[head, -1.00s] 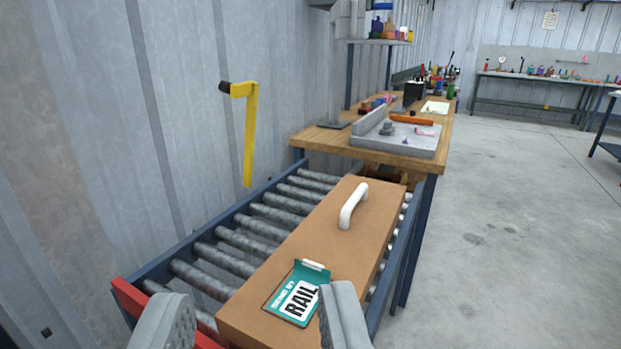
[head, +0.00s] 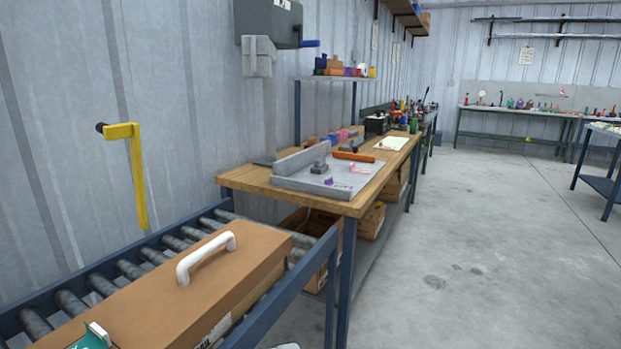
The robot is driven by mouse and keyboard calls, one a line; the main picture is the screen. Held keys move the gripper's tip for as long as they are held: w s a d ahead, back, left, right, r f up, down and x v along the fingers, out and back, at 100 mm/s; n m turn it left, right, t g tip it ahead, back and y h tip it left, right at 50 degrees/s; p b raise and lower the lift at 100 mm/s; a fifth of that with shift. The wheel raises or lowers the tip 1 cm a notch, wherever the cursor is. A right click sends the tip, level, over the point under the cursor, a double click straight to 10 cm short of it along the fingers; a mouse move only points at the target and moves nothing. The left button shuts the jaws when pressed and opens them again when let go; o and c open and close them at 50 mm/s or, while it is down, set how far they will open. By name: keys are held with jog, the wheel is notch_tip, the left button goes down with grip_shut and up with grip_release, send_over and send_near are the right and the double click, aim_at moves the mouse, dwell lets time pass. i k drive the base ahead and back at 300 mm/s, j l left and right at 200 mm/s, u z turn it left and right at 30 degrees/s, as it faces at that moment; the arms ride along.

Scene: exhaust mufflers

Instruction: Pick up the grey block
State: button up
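A small dark grey piece (head: 319,167), which looks like the grey block, sits on a light grey tray (head: 345,187) on the wooden bench. The tray has a raised grey wall along its left side. Small purple and pink pieces and an orange bar lie near the grey piece. Only a light grey sliver at the bottom edge, probably a fingertip of my gripper (head: 286,346), shows. The rest of my gripper is out of frame, well short of the bench.
A brown case (head: 180,290) with a white handle lies on a roller conveyor (head: 110,284) in front of the bench (head: 245,180). A yellow crank (head: 137,170) sticks out at the left wall. Cardboard boxes sit under the bench. The concrete floor (head: 470,250) at right is clear.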

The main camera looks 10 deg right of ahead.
aim_at(320, 167)
jog(key=i+l, duration=0.2)
jog(key=l, duration=0.15)
jog(key=i+l+u, duration=0.1)
jog(key=i+l, duration=0.15)
jog(key=l, duration=0.15)
jog(key=i+l, duration=0.2)
jog(key=l, duration=0.15)
jog(key=i+l+u, duration=0.1)
jog(key=l, duration=0.3)
jog(key=i+l, duration=0.25)
jog(key=l, duration=0.15)
jog(key=i+l, duration=0.35)
jog(key=i+l+u, duration=0.15)
jog(key=i+l, duration=0.15)
jog(key=l, duration=0.15)
jog(key=i+l, duration=0.3)
jog(key=i+l+u, duration=0.15)
jog(key=i+l, duration=0.15)
jog(key=l, duration=0.25)
jog(key=i+l, duration=0.1)
jog(key=i, duration=0.2)
jog(key=i+l, duration=0.15)
jog(key=i, duration=0.15)
